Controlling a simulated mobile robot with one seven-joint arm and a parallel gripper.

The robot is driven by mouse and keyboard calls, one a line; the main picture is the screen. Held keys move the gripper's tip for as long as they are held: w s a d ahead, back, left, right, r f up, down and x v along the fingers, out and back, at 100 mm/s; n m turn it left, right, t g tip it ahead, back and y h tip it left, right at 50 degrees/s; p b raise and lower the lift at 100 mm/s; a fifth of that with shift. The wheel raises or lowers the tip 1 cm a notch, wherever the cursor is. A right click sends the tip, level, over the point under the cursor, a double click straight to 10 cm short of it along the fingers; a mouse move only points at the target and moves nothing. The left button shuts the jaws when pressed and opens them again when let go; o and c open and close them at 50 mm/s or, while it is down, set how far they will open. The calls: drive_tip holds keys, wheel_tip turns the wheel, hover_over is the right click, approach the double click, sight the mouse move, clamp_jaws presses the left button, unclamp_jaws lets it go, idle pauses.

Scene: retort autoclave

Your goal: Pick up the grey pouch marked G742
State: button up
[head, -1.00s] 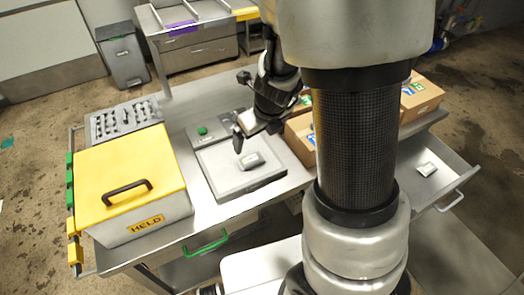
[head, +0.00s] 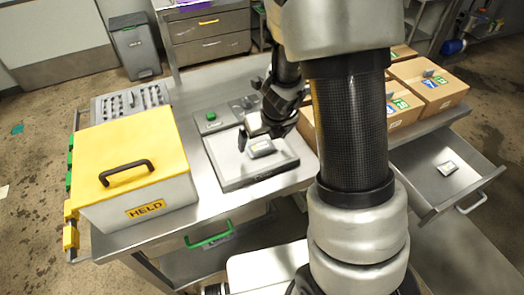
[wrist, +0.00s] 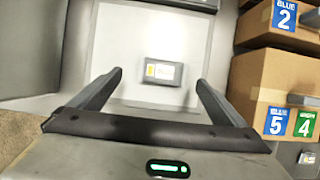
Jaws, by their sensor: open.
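A small grey pouch (head: 261,148) with a pale label lies on a flat light-grey plate (head: 235,178) on the steel bench. In the wrist view the pouch (wrist: 162,73) lies flat, with a yellowish mark at its left end. Its print is too small to read. My gripper (head: 259,136) is just above and behind the pouch in the head view. In the wrist view its fingers (wrist: 159,82) are open and empty, wide apart, with the pouch ahead between them. I cannot tell the exact height of the fingers above the plate.
A yellow-lidded box marked HELD (head: 146,209) stands at left. Cardboard boxes with numbered labels (head: 438,92) stand at right, close to the arm. An open drawer (head: 425,185) at right holds another small pouch (head: 447,168). A metal tray (head: 131,104) lies behind the HELD box.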

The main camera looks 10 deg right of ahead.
sight(263, 146)
drive_tip(key=b+x, duration=0.2)
drive_tip(key=x, duration=0.3)
drive_tip(key=shift+s+d+f+b, duration=0.15)
drive_tip(key=shift+d+b, duration=0.2)
drive_tip(key=shift+b, duration=0.05)
drive_tip(key=c, duration=1.2)
